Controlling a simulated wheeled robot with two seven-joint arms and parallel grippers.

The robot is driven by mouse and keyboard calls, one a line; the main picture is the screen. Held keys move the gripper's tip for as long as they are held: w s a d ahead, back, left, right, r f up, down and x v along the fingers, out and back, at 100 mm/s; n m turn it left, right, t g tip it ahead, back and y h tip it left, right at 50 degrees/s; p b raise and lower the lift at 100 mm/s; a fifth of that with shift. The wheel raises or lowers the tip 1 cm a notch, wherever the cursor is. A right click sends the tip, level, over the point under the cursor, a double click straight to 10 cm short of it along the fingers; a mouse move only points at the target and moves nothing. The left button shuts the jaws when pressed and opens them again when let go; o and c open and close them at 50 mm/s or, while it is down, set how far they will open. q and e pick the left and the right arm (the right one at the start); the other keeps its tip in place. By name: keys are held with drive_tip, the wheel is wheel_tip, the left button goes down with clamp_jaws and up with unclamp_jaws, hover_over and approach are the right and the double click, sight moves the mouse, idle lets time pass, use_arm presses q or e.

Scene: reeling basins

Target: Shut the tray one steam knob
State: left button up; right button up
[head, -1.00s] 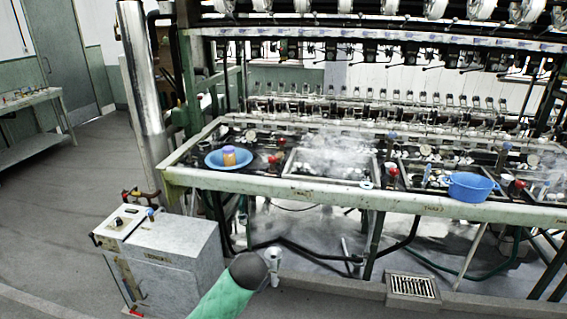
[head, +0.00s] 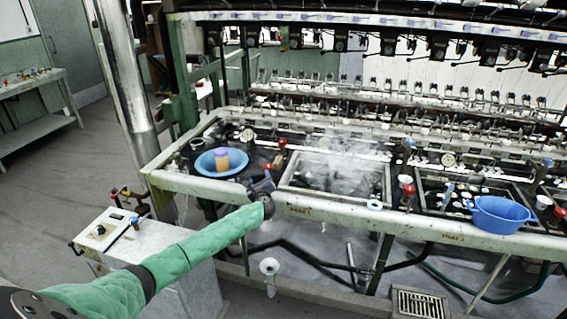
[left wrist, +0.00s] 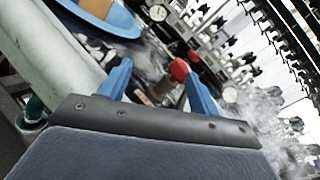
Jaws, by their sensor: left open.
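Tray one (head: 290,187) is the steaming rectangular basin set in the bench, with a label on the rail below it. A red knob (head: 283,143) stands at its back left corner, and another bit of red shows just above my gripper. My left gripper (head: 266,184) is over the front rail, left of the tray. In the left wrist view its blue fingers (left wrist: 160,88) are spread and empty. A red knob (left wrist: 179,69) on a brass-coloured stem shows between and beyond the fingertips. I cannot tell which knob this is. My right gripper is out of view.
A blue basin (head: 500,215) stands at the right. A red-topped valve (head: 408,190) stands right of the tray.

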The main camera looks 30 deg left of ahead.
sight(268, 167)
use_arm(q)
drive_tip(key=m, duration=0.1)
drive_tip(key=w+d+m+t+h, duration=0.1)
drive_tip(key=m, duration=0.1)
drive_tip(key=d+m+h, duration=0.1)
drive_tip(key=m, duration=0.1)
drive_tip(key=shift+w+r+t, duration=0.2)
drive_tip(key=shift+w+t, duration=0.1)
drive_tip(key=shift+w, duration=0.1)
drive_tip(key=shift+d+m, duration=0.2)
drive_tip(key=shift+m, duration=0.5)
drive_tip(key=shift+w+d+f+m+h, duration=0.1)
drive_tip(key=shift+w+m+h, duration=0.15)
drive_tip(key=shift+m, duration=0.35)
drive_tip(key=shift+w+a, duration=0.4)
drive_tip(key=shift+w, duration=0.2)
drive_tip(key=shift+p+x, duration=0.8)
drive_tip(key=shift+x, duration=2.35)
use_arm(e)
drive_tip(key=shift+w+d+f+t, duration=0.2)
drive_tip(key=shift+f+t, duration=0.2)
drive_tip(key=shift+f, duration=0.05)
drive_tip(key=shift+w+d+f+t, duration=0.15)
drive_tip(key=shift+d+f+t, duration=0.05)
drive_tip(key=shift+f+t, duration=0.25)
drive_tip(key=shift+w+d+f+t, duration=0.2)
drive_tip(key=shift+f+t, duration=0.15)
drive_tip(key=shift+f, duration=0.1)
